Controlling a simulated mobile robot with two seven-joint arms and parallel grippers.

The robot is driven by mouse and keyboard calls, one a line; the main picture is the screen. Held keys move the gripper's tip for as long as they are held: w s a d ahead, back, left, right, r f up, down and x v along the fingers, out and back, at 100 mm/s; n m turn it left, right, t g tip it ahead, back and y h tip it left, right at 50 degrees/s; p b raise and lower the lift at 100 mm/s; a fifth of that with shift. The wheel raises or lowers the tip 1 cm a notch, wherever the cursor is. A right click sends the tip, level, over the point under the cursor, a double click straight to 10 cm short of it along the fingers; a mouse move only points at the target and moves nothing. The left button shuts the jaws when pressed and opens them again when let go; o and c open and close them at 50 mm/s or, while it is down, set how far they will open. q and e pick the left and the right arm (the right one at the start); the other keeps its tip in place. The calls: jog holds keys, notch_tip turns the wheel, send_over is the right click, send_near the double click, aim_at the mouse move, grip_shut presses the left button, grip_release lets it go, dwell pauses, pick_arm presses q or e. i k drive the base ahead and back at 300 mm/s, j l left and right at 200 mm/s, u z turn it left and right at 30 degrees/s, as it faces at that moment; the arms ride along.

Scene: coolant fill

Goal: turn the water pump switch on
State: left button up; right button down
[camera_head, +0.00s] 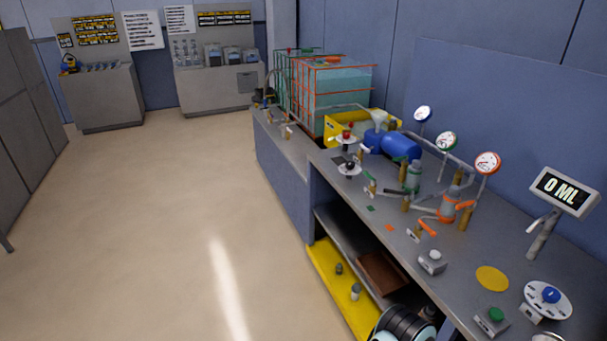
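No switch label is readable, so I cannot tell which control is the water pump switch. On the grey workbench (395,225), a small grey box with a pale button (432,261) sits near the front edge. A grey box with a green button (493,318) is at the bottom right. A white round dial with a blue knob (548,297) is beside it. A blue cylinder (400,146), possibly the pump or a tank, lies farther back. Whether any control is on or off cannot be seen.
Pipes and valves with three round gauges (487,162) stand mid-bench. A display (563,193) reads "0 ML". A yellow bin (345,128) and caged liquid tanks (335,88) are behind. A yellow disc (492,279) lies on the bench. The floor (170,220) to the left is clear.

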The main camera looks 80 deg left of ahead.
aim_at(350, 165)
jog(key=u, duration=2.25)
jog(key=z, duration=0.25)
jog(key=i+j+z, duration=0.25)
jog(key=j+z, duration=0.15)
jog(key=i+j+z, duration=0.25)
jog(key=j+z, duration=0.15)
jog(key=i+j+z, duration=0.1)
jog(key=j, duration=0.25)
jog(key=i+j+z, duration=0.1)
jog(key=j, duration=0.3)
jog(key=i+j, duration=0.1)
jog(key=j, duration=0.25)
jog(key=i+j, duration=0.1)
jog(key=j, duration=0.35)
jog(key=i+j+z, duration=0.1)
jog(key=j, duration=0.3)
jog(key=i+j, duration=0.15)
jog(key=j, duration=0.3)
jog(key=i+j, duration=0.1)
jog(key=j, duration=0.35)
jog(key=i+j+z, duration=0.1)
jog(key=j, duration=0.35)
